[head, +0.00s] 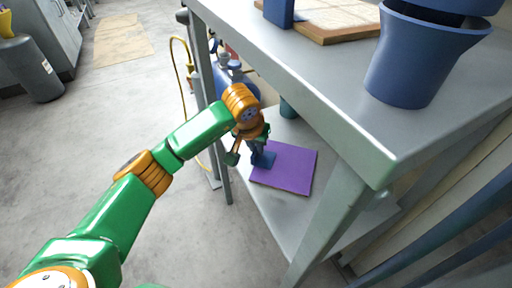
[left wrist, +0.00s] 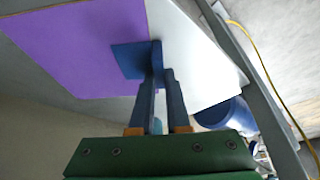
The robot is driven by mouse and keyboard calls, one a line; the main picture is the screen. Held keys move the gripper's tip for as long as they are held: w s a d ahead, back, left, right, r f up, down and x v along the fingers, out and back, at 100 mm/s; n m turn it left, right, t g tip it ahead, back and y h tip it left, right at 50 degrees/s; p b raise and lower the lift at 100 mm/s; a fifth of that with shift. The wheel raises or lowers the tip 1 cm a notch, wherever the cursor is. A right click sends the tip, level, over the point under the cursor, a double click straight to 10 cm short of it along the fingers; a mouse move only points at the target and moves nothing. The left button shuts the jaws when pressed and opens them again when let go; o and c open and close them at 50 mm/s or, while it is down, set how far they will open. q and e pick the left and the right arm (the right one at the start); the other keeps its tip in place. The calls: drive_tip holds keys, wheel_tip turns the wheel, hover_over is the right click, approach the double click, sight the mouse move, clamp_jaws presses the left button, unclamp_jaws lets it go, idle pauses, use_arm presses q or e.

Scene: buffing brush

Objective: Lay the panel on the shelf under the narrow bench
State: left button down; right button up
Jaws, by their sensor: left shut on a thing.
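The purple panel (head: 290,168) is under the grey bench (head: 305,85), over the pale lower shelf (head: 262,208). It looks about flat; I cannot tell whether it rests on the shelf or is just above it. A blue handle plate is on its left part. My left gripper (head: 259,153) reaches in from the bench's open left side and is shut on the panel's upright blue handle. In the left wrist view the fingers (left wrist: 161,75) close at the blue handle plate (left wrist: 128,61), with the purple panel (left wrist: 80,45) on the left and the white shelf (left wrist: 190,50) beside it. My right gripper is not in view.
A bench leg (head: 327,215) stands right of the panel, and another on its left. A blue container (head: 415,60) and a wooden board (head: 345,22) are on the bench top. A blue tank (head: 237,78) and yellow hose (head: 174,65) are behind.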

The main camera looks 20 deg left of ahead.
use_arm(q)
drive_tip(key=shift+f, duration=0.1)
drive_tip(key=c, duration=1.2)
unclamp_jaws()
drive_tip(key=shift+c, duration=0.2)
drive_tip(key=o, duration=0.3)
drive_tip(key=shift+o, duration=0.2)
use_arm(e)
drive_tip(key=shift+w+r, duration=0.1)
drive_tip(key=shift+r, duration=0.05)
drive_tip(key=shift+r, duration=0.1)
use_arm(q)
drive_tip(key=p+v, duration=0.2)
drive_tip(key=v, duration=0.5)
drive_tip(key=shift+r, duration=0.25)
drive_tip(key=shift+s+r, duration=0.1)
drive_tip(key=shift+r, duration=0.05)
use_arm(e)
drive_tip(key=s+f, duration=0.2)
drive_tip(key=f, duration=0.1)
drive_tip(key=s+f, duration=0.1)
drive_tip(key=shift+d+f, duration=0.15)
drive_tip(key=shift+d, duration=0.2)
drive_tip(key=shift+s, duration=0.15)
